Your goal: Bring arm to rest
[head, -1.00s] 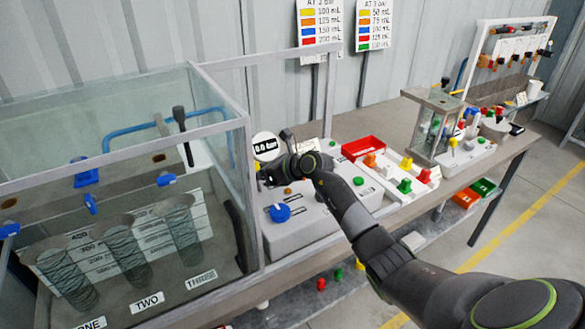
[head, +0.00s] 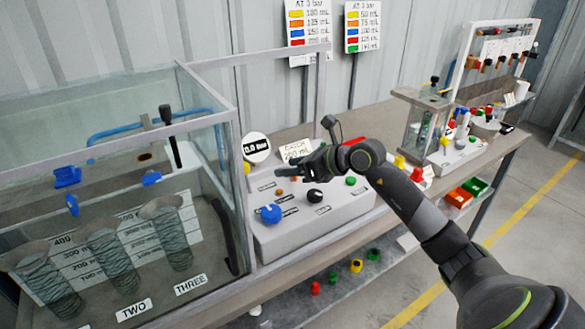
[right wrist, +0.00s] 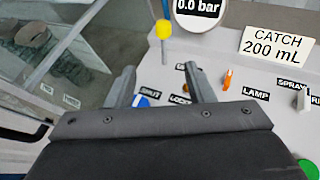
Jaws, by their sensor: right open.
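My right gripper (head: 282,172) is open and empty. It hangs above the back of the white control box (head: 300,235), in front of the "CATCH 200 mL" card (head: 297,150). My right arm reaches in from the lower right. In the right wrist view the two fingers stand apart, with nothing held between them (right wrist: 163,85). A blue knob (head: 270,214), a black knob (head: 314,195) and a green button (head: 350,181) sit on the box. My left gripper is not in view.
A glass tank (head: 120,180) with coiled cylinders stands left of the box. A round gauge (head: 256,147) reads 0.0 bar. A clear-walled stand (head: 424,122) and colored parts stand at right. Free floor (head: 530,230) lies at right.

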